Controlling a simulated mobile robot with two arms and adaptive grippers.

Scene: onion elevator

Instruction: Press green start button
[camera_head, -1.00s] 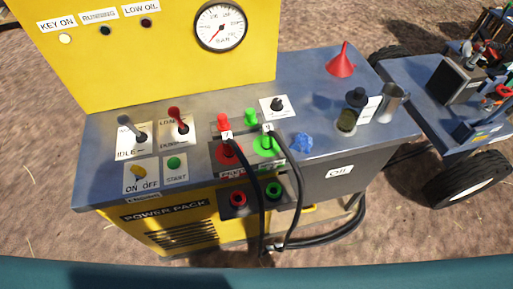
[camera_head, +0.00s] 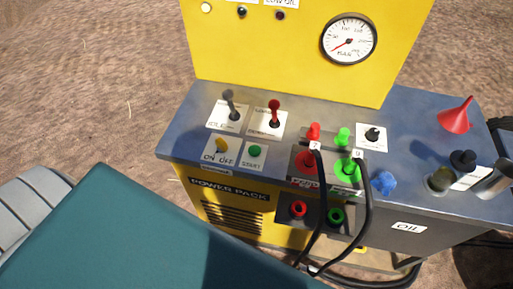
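The green start button (camera_head: 255,151) sits on a white plate marked START on the blue-grey top of the power pack (camera_head: 177,137), near its front edge. Nothing covers it. A yellow ON/OFF key switch (camera_head: 222,146) is just left of it. Neither of my grippers is in the head view.
A grey idle lever (camera_head: 230,103) and a red lever (camera_head: 274,112) stand behind the button. Red and green hose couplings (camera_head: 348,167) with black hoses are to the right. A red funnel (camera_head: 456,115) and metal cup (camera_head: 493,180) stand at the far right.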

